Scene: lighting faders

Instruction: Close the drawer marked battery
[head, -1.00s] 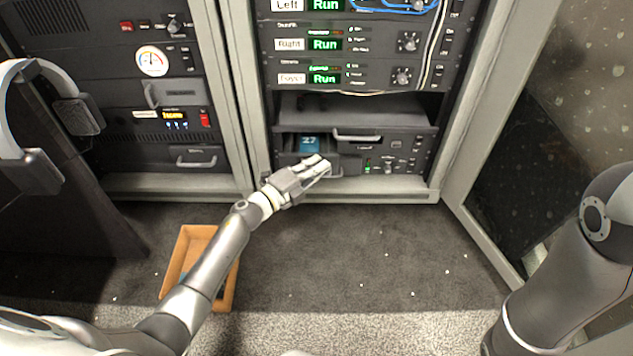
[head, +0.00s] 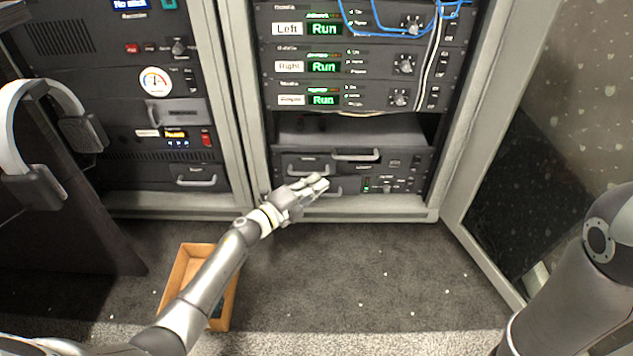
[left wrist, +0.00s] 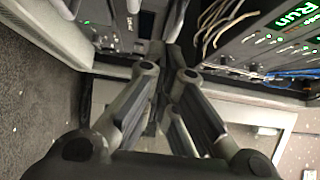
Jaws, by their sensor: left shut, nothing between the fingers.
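In the head view, a small dark drawer (head: 305,160) with a pale handle sits at the lower left of the middle rack. Its front looks about level with the neighbouring panels, and its inside is hidden. Its label is too small to read, so I cannot confirm the battery marking. My left gripper (head: 322,184) is shut and empty just in front of and below this drawer, hiding part of the lower fronts. I cannot tell whether it touches. Its fingers (left wrist: 175,55) come together in the left wrist view. My right gripper is out of view.
Another handle (head: 357,155) juts out right of the drawer. An open rack door (head: 470,250) stands at the right. An orange box (head: 178,270) lies on the carpet under my left arm. Headphones (head: 40,130) hang at the left. The carpet right of my arm is clear.

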